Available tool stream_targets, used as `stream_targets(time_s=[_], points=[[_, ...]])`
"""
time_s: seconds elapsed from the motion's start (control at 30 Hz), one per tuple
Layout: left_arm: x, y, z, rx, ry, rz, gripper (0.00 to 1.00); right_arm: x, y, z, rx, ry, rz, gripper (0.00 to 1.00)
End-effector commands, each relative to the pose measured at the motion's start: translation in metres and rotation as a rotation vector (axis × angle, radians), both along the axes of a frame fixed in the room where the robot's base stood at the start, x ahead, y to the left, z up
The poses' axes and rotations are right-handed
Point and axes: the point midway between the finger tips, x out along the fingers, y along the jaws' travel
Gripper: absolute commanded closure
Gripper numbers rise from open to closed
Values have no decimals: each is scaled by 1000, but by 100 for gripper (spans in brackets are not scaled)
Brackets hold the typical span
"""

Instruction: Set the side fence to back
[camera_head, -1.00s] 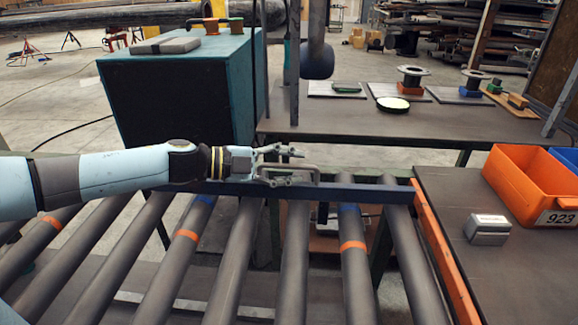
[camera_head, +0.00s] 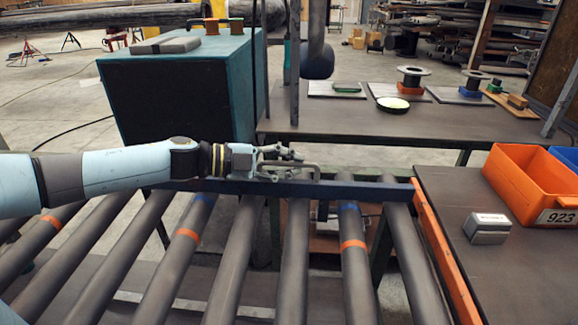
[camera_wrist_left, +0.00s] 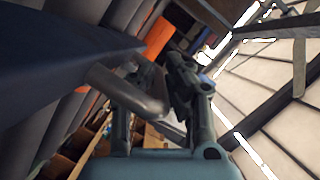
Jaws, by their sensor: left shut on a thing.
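The side fence (camera_head: 350,192) is a long dark blue bar lying across the far part of the roller conveyor. A grey bent handle (camera_head: 318,170) stands on it. My left gripper (camera_head: 290,165) comes in from the left and is shut on this handle. In the left wrist view the fence (camera_wrist_left: 60,65) fills the left side, and the handle (camera_wrist_left: 135,95) passes between the fingers of the gripper (camera_wrist_left: 160,90). My right gripper is not in view.
Conveyor rollers (camera_head: 230,265) with orange and blue bands run toward me. An orange side rail (camera_head: 445,250) bounds them at the right. A side table holds an orange bin (camera_head: 530,185) and a grey block (camera_head: 486,228). A teal cabinet (camera_head: 190,90) stands behind my left arm.

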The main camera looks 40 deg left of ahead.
Motion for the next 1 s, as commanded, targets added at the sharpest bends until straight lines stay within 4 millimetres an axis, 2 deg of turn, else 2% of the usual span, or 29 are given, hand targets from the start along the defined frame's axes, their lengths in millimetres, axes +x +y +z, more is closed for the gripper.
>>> stream_targets(time_s=[0.2, 0.33, 0.47, 0.73, 0.77, 0.9, 0.93, 1.0], points=[[43, 36, -5, 5, -7, 6, 100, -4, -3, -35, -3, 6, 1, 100], [61, 52, -4, 4, -5, 6, 100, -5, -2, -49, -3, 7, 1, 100], [68, 58, -2, 3, -2, 5, 100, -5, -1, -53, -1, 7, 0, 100], [68, 59, 0, 3, 0, 6, 100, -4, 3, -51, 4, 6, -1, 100], [68, 59, 0, 3, 0, 6, 87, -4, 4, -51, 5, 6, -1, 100], [68, 58, 0, 2, 0, 5, 69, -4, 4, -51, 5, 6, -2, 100], [68, 58, 0, 2, 0, 5, 66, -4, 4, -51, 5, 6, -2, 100], [68, 58, 0, 2, -1, 4, 66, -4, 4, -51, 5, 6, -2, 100]])
